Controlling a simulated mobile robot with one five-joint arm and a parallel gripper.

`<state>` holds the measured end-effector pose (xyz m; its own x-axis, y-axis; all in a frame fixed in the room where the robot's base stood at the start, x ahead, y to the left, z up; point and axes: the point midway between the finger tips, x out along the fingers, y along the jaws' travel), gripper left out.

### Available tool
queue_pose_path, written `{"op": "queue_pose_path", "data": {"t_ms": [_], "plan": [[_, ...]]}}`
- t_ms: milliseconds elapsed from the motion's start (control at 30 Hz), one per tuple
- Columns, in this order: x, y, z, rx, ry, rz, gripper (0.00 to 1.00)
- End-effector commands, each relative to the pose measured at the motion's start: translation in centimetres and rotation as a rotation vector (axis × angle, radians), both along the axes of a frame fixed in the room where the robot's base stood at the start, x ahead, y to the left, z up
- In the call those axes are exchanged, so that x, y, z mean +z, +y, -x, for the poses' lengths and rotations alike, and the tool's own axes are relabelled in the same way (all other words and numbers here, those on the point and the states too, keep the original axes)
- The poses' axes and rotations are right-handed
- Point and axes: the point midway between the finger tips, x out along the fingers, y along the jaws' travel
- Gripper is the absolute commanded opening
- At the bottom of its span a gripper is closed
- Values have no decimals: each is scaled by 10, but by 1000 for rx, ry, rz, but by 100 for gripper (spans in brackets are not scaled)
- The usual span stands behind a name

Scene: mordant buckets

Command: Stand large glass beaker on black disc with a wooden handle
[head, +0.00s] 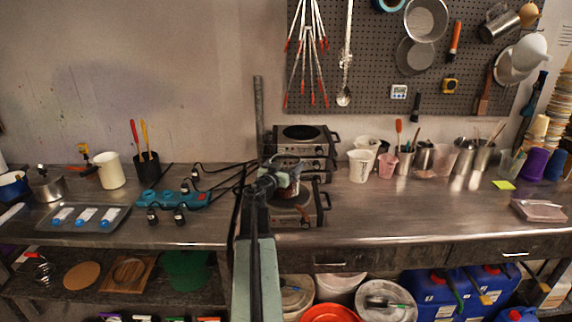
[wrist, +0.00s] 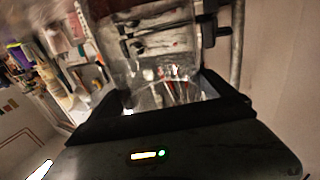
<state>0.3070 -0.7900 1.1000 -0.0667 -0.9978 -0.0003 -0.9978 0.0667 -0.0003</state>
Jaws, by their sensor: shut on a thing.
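My gripper (head: 268,180) is shut on a large clear glass beaker (head: 288,179), held in front of the stacked hot plates and above the front one. In the wrist view the beaker (wrist: 150,75) is close up between the jaws, and background shows through its glass. I cannot clearly make out a black disc with a wooden handle. A dark round plate (head: 302,133) tops the rear stack. The front hot plate (head: 312,220) also has a dark round top, partly hidden by my arm and the beaker. Whether the beaker touches anything below is unclear.
A grey tray (head: 84,218) and a white jug (head: 109,170) stand farther left. White cups (head: 361,165) and tool pots stand right of the hot plates. The steel counter (head: 420,215) is clear at front right.

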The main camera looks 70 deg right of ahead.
Motion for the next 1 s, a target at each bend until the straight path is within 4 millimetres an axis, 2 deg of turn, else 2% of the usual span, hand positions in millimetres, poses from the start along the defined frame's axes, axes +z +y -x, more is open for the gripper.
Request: {"op": "queue_pose_path", "data": {"t_ms": [633,667,1000], "plan": [[-4,0,-1,1,1,1,20],[-4,0,-1,1,1,1,98],[-4,6,-1,2,0,0,100]]}}
